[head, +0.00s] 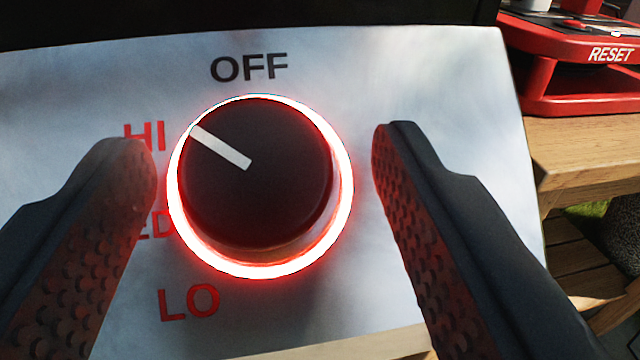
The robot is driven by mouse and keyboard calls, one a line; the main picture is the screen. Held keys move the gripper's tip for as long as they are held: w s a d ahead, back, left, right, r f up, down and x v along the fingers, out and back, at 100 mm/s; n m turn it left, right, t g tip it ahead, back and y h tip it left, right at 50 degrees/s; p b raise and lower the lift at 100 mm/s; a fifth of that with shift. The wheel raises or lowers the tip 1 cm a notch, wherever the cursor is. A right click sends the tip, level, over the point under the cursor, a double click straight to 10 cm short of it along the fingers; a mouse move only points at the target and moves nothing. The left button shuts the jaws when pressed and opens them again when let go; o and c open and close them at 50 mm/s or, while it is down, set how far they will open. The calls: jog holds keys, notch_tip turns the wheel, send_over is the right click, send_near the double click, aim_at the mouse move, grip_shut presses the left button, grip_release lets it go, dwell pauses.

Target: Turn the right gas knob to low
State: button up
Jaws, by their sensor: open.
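The gas knob (258,195) is a dark round dial in the middle of the head view, ringed by a glowing red-white light. Its white pointer line is aimed to the upper left, towards the HI mark (143,136). The OFF mark (249,67) is above the knob and the LO mark (189,302) is below left. The MED mark is partly hidden by my left finger. My gripper (265,150) is open, one finger on each side of the knob, with a gap visible on both sides. Whether this is the right-hand knob cannot be told.
The knob sits on a brushed metal panel (430,70). At the right are a wooden table (585,155) and a red stand marked RESET (540,85). A dark edge runs above the panel.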

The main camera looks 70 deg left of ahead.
dwell(0.3)
jog(key=s+d+p, duration=0.2)
jog(key=d+p, duration=0.1)
jog(key=d, duration=1)
jog(key=shift+s+d, duration=0.15)
jog(key=shift+d, duration=0.2)
